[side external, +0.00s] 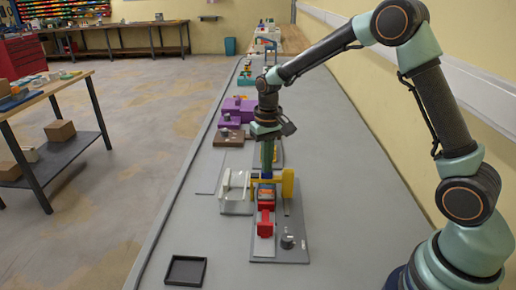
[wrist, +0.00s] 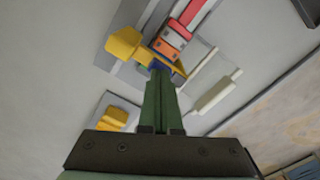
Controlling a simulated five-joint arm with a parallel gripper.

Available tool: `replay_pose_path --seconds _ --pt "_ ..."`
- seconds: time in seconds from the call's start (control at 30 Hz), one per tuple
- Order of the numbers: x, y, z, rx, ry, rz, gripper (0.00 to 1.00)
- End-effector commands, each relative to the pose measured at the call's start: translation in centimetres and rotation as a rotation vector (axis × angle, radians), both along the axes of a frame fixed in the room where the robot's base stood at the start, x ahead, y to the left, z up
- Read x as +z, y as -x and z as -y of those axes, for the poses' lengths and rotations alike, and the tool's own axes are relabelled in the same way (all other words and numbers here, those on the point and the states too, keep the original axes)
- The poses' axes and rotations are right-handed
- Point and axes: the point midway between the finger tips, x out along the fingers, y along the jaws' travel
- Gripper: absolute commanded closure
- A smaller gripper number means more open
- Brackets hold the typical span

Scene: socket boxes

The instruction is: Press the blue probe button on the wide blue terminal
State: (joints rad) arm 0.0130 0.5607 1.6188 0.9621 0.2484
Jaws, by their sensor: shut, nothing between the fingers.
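My gripper (side external: 267,172) points straight down over the grey board, its green fingers together and empty. The fingers also show in the wrist view (wrist: 161,78), their tips at a small blue part (wrist: 145,57), which I take to be the blue terminal. The fingers and the yellow piece cover much of it. I cannot make out the probe button or tell whether the tips touch it. A yellow piece (side external: 287,183) stands beside the tips, and a red block (side external: 265,222) lies nearer the camera on the same board.
The grey board (side external: 280,252) carries a metal knob (side external: 287,241). A pale bracket (side external: 236,191) stands to the left. Purple (side external: 237,110) and brown (side external: 229,138) boxes stand farther back. An empty black tray (side external: 186,270) lies at the front left. The bench at right is clear.

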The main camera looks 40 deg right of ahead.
Motion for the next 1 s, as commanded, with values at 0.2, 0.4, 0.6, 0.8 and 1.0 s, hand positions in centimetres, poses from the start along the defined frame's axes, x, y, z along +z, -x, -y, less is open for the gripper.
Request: replay_pose_path --seconds 0.2,0.4,0.6,0.8,1.0 --pt "-0.5 0.0 0.0 0.000 0.000 -0.001 1.00" --pt "-0.5 0.0 0.0 0.000 0.000 -0.001 1.00" --pt "-0.1 0.0 0.0 0.000 0.000 0.000 1.00" --pt "1.3 0.0 0.0 0.000 0.000 0.001 1.00" --pt "2.5 0.0 0.0 0.000 0.000 0.002 1.00"
